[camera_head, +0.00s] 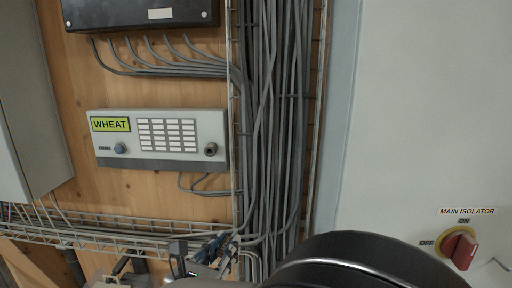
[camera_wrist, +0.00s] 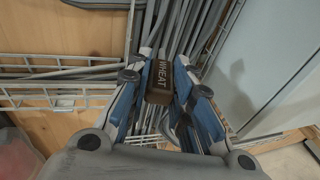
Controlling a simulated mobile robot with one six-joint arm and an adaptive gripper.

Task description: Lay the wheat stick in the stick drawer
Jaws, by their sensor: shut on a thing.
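The wheat stick (camera_wrist: 160,82) is a small dark brown block with "WHEAT" in pale letters, seen in the wrist view. My gripper (camera_wrist: 163,70) is shut on it, with a blue-padded finger on each side. In the head view my gripper (camera_head: 203,250) is low in the picture, in front of the wire tray and cables, partly behind my own dark arm. The stick cannot be made out clearly there. I see no stick drawer in either view.
A grey panel box (camera_head: 160,140) with a green "WHEAT" label, buttons and a round socket is on the wooden wall. A bundle of grey cables (camera_head: 275,110) runs down beside it. A wire tray (camera_head: 110,240) crosses below. A pale cabinet (camera_head: 430,120) with a red isolator switch (camera_head: 459,248) stands right.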

